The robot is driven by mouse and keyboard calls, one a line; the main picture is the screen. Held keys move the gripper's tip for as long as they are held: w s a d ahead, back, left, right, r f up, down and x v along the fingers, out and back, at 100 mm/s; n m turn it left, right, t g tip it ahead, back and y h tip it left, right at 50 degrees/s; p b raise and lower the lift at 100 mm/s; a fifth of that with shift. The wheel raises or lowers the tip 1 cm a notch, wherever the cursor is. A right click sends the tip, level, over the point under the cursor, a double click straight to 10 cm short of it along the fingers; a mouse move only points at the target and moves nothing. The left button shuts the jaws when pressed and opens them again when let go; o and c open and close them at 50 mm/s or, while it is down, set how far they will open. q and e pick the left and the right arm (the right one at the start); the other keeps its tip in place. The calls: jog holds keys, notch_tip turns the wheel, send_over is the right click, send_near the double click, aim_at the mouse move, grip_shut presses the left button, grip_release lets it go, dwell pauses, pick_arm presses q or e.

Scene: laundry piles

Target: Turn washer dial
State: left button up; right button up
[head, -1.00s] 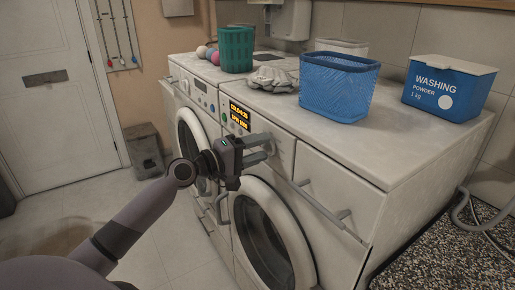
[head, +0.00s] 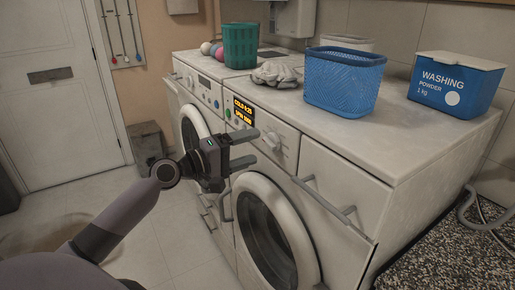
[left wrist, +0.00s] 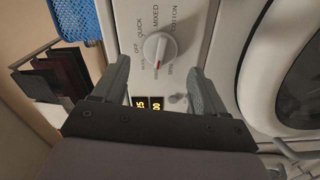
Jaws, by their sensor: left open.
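The washer dial (head: 274,141) is a pale round knob on the front panel of the nearer washer (head: 318,160). In the left wrist view the dial (left wrist: 160,48) has a red mark on its lower side, with labels OFF, QUICK, MIXED and COTTON around it. My left gripper (head: 256,148) is open in front of the panel, to the left of the dial in the head view. In the left wrist view its two fingers (left wrist: 160,68) are spread to either side below the dial, with nothing between them. My right gripper is not in view.
A lit orange display (head: 243,110) is left of the dial. A blue basket (head: 345,82), a crumpled grey cloth (head: 274,74), a green basket (head: 240,46) and a washing powder box (head: 455,84) stand on top. A bar handle (head: 328,204) juts out right of the dial.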

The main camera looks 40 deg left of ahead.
pick_arm(q)
jog(key=shift+b+v, duration=0.35)
jog(key=shift+v, duration=1.15)
jog(key=s+d+f+m+g+y, duration=0.1)
jog(key=s+d+f+m+g, duration=0.15)
jog(key=f, duration=0.75)
jog(key=s+d+f+m+g+y, duration=0.1)
jog(key=s+d+f+m+y, duration=0.15)
jog(key=f, duration=0.65)
jog(key=s+d+f+m+g+y, duration=0.1)
jog(key=s+d+f+m+g, duration=0.1)
jog(key=s+d+f+m, duration=0.7)
jog(key=s+d+f, duration=0.3)
jog(key=s+f, duration=0.2)
jog(key=shift+s+d+f+g, duration=0.2)
jog(key=shift+s+d+g, duration=0.05)
jog(key=shift+s+g, duration=0.1)
jog(key=shift+a, duration=0.1)
